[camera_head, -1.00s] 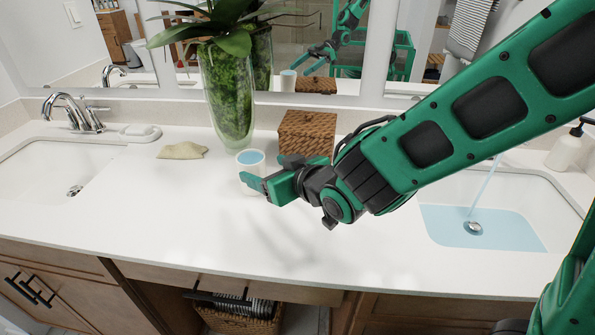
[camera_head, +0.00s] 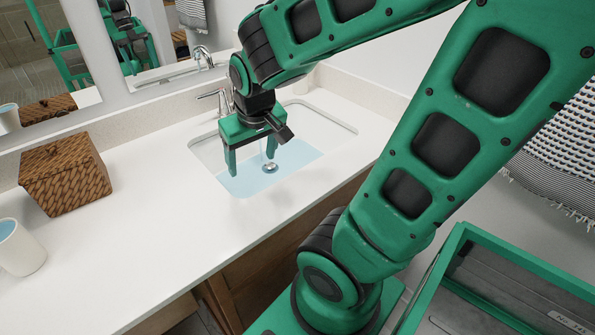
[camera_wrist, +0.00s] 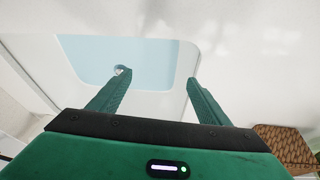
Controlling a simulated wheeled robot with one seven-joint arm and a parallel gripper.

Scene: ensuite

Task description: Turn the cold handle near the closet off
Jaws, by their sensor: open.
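The sink basin (camera_head: 340,122) holds blue water (camera_head: 300,158) above a metal drain (camera_head: 270,167). A chrome faucet handle (camera_head: 210,96) shows behind the basin, left of my arm. The spout and any other handle are hidden behind my gripper and wrist. I cannot tell whether this handle is the cold one, and no closet is in clear view. My gripper (camera_head: 252,166) is open and empty, pointing down over the left part of the basin, apart from the handle. In the wrist view, its spread fingers (camera_wrist: 158,88) frame the basin edge, with water (camera_wrist: 90,55) beyond.
A woven box (camera_head: 65,175) and a white cup (camera_head: 20,248) stand on the counter at left. A mirror (camera_head: 60,60) runs behind the counter. A striped towel (camera_head: 560,150) hangs at right. The white counter between box and sink is clear.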

